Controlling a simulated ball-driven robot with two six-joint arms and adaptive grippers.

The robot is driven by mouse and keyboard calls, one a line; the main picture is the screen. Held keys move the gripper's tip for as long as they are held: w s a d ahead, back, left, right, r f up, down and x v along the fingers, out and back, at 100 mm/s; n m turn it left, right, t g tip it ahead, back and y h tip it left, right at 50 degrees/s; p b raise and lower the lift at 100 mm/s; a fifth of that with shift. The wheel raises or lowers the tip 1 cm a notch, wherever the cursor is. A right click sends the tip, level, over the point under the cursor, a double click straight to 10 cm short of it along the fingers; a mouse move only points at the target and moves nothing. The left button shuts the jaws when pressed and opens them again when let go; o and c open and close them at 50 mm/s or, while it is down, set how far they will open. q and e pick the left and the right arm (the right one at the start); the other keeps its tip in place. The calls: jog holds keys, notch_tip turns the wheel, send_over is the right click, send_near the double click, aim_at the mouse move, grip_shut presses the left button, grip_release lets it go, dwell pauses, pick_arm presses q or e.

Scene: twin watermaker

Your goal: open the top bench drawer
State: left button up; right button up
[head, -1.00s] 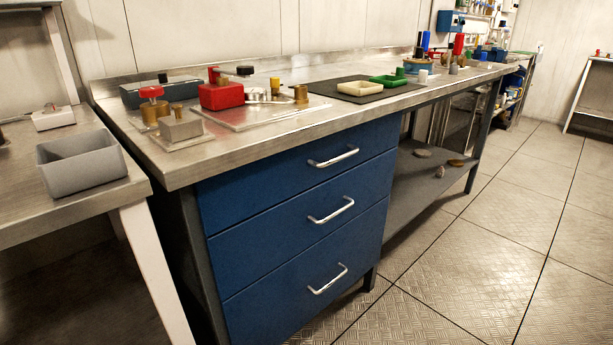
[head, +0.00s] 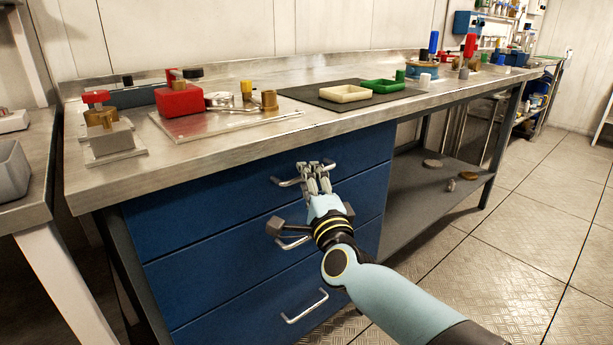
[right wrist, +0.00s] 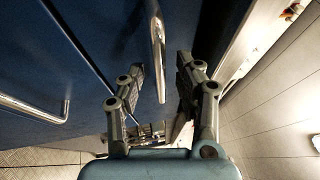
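The top bench drawer (head: 235,190) is the uppermost of three blue drawer fronts under the steel bench, and it looks shut. Its silver bar handle (head: 286,183) is partly hidden by my right gripper (head: 313,166), which is at the drawer front. In the right wrist view the top handle (right wrist: 157,45) runs down toward the space between the two spread fingers of my right gripper (right wrist: 160,85). The fingers stand apart, with gaps beside the bar; I cannot tell how deep it sits between them. My left gripper is not in view.
The middle drawer handle (head: 293,242) and bottom drawer handle (head: 304,307) lie below. The bench top (head: 215,141) overhangs the drawers and carries a red block (head: 186,98) and trays. A second bench stands left. The floor (head: 540,225) at right is clear.

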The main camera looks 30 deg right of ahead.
jog(key=shift+x, duration=0.9)
grip_shut()
jog(key=shift+f, duration=0.1)
